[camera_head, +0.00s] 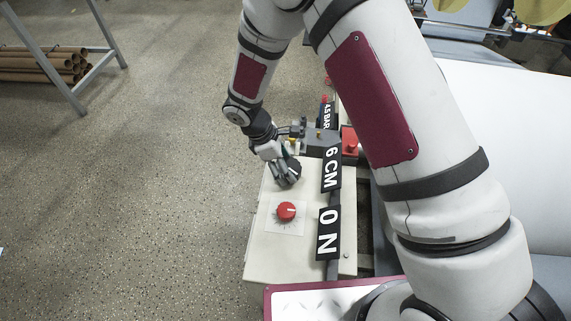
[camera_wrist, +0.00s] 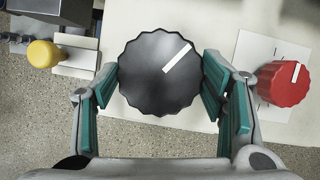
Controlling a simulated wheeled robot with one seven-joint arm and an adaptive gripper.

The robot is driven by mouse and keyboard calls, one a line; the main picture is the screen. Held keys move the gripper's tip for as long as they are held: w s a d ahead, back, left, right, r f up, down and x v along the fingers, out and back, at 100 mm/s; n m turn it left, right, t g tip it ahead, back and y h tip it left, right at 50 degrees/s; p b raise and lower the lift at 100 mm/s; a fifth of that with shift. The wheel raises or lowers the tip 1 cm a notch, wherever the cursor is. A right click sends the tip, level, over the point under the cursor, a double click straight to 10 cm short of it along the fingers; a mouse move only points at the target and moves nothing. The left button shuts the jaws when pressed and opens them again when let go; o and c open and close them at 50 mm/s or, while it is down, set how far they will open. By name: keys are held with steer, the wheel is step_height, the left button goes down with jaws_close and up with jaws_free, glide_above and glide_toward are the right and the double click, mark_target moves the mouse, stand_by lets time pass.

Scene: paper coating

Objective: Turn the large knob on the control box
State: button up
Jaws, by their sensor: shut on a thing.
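The large black knob (camera_wrist: 158,85) with a white pointer line sits between my gripper's teal-padded fingers in the wrist view. The line points toward the upper right there. My gripper (camera_wrist: 160,87) is shut on this knob, one finger against each side. In the head view my gripper (camera_head: 287,171) is at the upper part of the cream control box (camera_head: 265,262) and partly hides the black knob (camera_head: 293,168). The smaller red knob (camera_head: 286,211) is on the same box, nearer the camera; it also shows at the right in the wrist view (camera_wrist: 283,84).
Black labels reading "6 CM" (camera_head: 332,168) and "ON" (camera_head: 328,232) stand along the box's right side. A yellow button (camera_wrist: 43,54) is left of the black knob in the wrist view. A large white roll (camera_head: 500,150) lies at right. Floor at left is open.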

steer(key=m+g, duration=0.1)
steer(key=m, duration=0.2)
steer(key=shift+w+m, duration=0.15)
steer(key=shift+m, duration=0.15)
steer(key=shift+d+m+g+y, duration=0.1)
steer(key=shift+m+g+y, duration=0.6)
steer(key=shift+m, duration=1.1)
steer(key=o, duration=1.2)
steer(key=shift+c, duration=0.2)
steer(key=v, duration=1.2)
steer(key=shift+w, duration=0.25)
